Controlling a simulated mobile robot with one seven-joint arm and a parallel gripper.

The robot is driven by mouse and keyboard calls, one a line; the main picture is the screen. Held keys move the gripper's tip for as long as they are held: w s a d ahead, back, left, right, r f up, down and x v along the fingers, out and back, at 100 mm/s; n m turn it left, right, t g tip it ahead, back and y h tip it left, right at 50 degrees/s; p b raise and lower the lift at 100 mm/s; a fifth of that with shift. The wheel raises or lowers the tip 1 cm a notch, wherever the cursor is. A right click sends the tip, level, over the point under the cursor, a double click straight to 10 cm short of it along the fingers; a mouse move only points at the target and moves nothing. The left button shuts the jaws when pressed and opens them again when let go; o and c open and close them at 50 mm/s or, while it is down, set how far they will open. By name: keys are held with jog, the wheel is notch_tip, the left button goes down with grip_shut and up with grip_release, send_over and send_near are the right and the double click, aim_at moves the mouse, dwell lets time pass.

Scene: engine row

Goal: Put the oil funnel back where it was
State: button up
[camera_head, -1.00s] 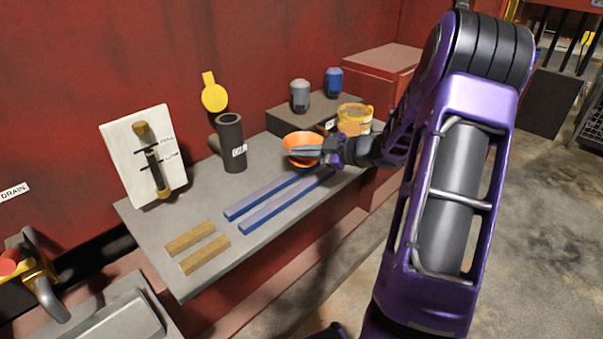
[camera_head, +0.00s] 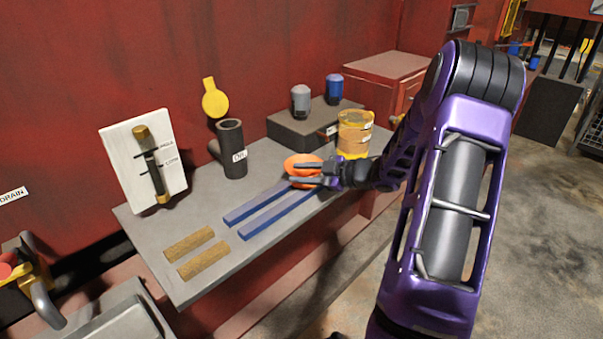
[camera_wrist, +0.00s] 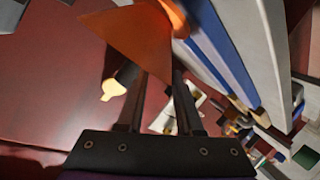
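The orange funnel (camera_head: 301,161) is at the far end of the two blue bars (camera_head: 262,205) on the grey bench (camera_head: 150,237). In the wrist view the funnel (camera_wrist: 130,38) fills the upper middle, beside the blue bar. My gripper (camera_head: 302,174) is at the funnel, its fingers visibly apart with orange showing between and behind them. In the wrist view my fingers (camera_wrist: 168,88) are also spread, with the funnel's lower edge by their tips. I cannot tell whether the funnel touches the bench or a finger.
An amber jar (camera_head: 354,134) stands just behind my gripper. A dark block (camera_head: 300,128) carries a grey and a blue capped bottle. A dark tube (camera_head: 232,150) with a yellow lid, a white gauge board (camera_head: 128,165) and two brown strips (camera_head: 196,252) are further left.

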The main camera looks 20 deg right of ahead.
jog(key=shift+r, duration=0.15)
jog(key=p+v, duration=0.1)
jog(key=v, duration=1.1)
jog(key=shift+p, duration=0.3)
